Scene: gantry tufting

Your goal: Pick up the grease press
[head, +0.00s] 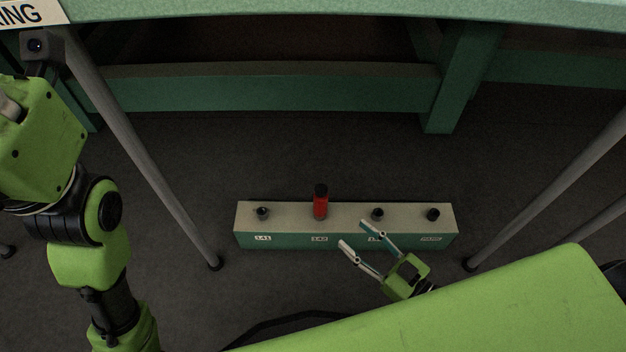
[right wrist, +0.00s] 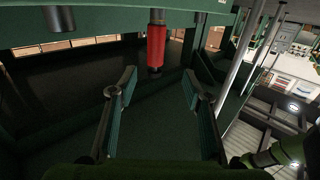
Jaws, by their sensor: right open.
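The red grease press (head: 320,205), with a black top, stands upright at the place labelled 142 on a low beige-and-green rack (head: 290,210). It also shows in the right wrist view as a red cylinder (right wrist: 156,46), just beyond the fingertips and roughly centred between them. My right gripper (head: 353,233) is open and empty, in front of the rack and to the right of the press, its fingers pointing up-left. Its two fingers show in the right wrist view (right wrist: 159,78), spread apart with nothing between them. My left arm is at the left, but its fingers do not show.
Black knobs stand on the rack at its left end (head: 262,213), right of the press (head: 377,213) and at its right end (head: 432,214). Grey slanted poles (head: 140,140) flank the rack. A green frame beam (head: 260,88) lies behind, with clear dark floor between.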

